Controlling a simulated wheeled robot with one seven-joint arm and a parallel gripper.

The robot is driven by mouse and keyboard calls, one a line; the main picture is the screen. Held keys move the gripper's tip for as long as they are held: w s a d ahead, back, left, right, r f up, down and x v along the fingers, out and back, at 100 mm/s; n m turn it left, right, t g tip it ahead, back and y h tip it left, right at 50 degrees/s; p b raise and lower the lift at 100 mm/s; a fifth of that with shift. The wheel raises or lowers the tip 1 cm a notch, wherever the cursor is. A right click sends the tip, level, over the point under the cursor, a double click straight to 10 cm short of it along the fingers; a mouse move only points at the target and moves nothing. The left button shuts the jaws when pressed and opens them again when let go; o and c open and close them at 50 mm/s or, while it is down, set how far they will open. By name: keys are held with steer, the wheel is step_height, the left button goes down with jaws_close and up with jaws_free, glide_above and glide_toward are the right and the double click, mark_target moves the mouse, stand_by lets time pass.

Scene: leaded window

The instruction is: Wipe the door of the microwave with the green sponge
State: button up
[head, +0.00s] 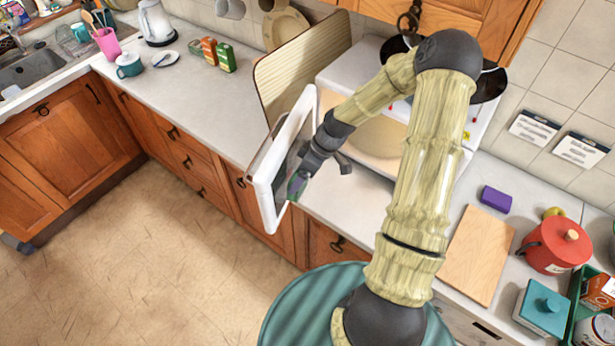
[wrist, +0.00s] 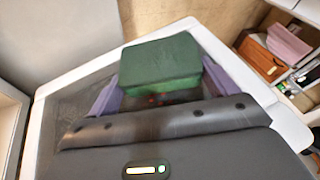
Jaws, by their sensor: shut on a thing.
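The white microwave (head: 350,62) stands on the counter with its door (head: 262,190) swung open toward the room. My gripper (head: 297,184) is at the inner side of the door, shut on the green sponge (head: 298,182). In the wrist view the green sponge (wrist: 160,62) sits between the two purple fingers of my gripper (wrist: 158,92), in front of the door's dark glass (wrist: 70,110). The door's white frame (wrist: 105,62) runs around it. The sponge looks close to the glass; I cannot tell whether it touches.
A purple sponge (head: 496,199), a wooden board (head: 478,255) and a red pot (head: 556,245) are on the counter at right. A tall ribbed board (head: 300,65) leans behind the door. The counter at left (head: 200,90) is mostly clear, and the floor (head: 140,270) is free.

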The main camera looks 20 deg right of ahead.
mark_target(288, 169)
steer(key=shift+w+a+b, duration=0.2)
steer(key=shift+w+a, duration=0.5)
steer(key=shift+a, duration=0.2)
steer(key=shift+w+a+b, duration=0.15)
steer(key=shift+w+a, duration=0.55)
steer(key=shift+a, duration=0.2)
stand_by(1.7)
steer(key=shift+w+d, duration=0.6)
steer(key=shift+w, duration=0.25)
steer(key=shift+w+d, duration=0.55)
steer(key=shift+w, duration=0.25)
steer(key=shift+w+a, duration=0.1)
steer(key=shift+a, duration=0.05)
steer(key=shift+s+a+b, duration=0.3)
steer(key=shift+s+a, duration=1.05)
steer(key=shift+s, duration=0.2)
steer(key=shift+w+a, duration=0.1)
steer(key=shift+w, duration=0.05)
